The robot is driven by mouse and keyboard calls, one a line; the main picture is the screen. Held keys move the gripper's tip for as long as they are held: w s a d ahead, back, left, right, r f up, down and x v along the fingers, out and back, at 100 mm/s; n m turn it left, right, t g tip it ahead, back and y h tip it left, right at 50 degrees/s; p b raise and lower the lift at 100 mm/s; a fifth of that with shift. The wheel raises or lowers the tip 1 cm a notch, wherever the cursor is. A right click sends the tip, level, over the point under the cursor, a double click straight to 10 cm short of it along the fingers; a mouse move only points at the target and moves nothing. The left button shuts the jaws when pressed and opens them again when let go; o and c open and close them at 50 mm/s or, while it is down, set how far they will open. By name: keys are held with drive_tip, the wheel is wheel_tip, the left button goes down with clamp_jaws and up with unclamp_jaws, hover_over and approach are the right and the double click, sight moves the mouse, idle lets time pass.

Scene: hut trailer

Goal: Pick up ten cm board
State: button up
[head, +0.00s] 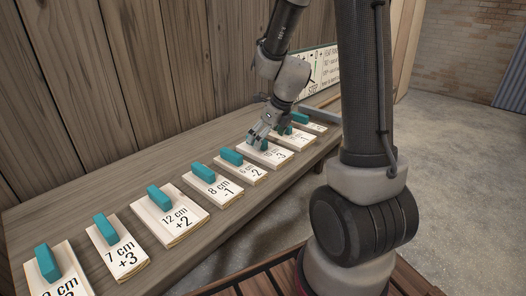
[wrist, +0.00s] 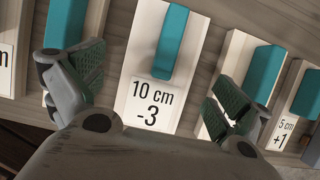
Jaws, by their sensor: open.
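The ten cm board is a white board marked "10 cm -3" (wrist: 152,102) with a teal handle (wrist: 172,44) along its upper part. In the wrist view it lies between my two spread fingers, with the handle ahead of them. My gripper (wrist: 155,85) is open, with a gap on each side of the board. In the head view my gripper (head: 264,136) hangs low over the same board (head: 272,156) and hides its handle and part of its face.
Similar boards with teal handles stand in a row on the wooden bench, including "6 cm -2" (head: 238,170), "8 cm -1" (head: 212,186) and "12 cm +2" (head: 171,217). A "5 cm +1" board (wrist: 284,132) is at the right in the wrist view. A plank wall (head: 130,80) rises behind.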

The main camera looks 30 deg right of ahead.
sight(265, 141)
drive_tip(key=x, duration=0.4)
drive_tip(key=shift+w+d+f, duration=0.1)
drive_tip(key=shift+f, duration=0.1)
drive_tip(key=c, duration=0.9)
